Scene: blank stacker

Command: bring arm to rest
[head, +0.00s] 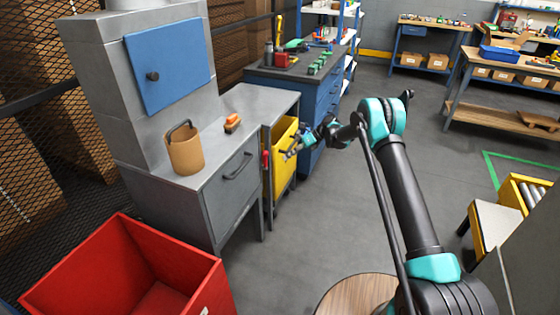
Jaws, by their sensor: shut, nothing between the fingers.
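My arm (408,195) rises from the lower right, black with teal joints, and bends at an elbow near the middle of the view. Its end reaches left, where my gripper (290,153) is small, dark and shut, with nothing seen in it. My gripper overlaps the front of a yellow bin (284,175) in the picture. I cannot tell whether it touches the bin.
A grey cabinet (224,200) stands left, with a shut blue door (168,65) above. On its top are a tan mug-like container (185,152) and an orange-brown block (232,123). A red crate (95,262) is at lower left. The floor (325,220) between cabinet and arm is clear.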

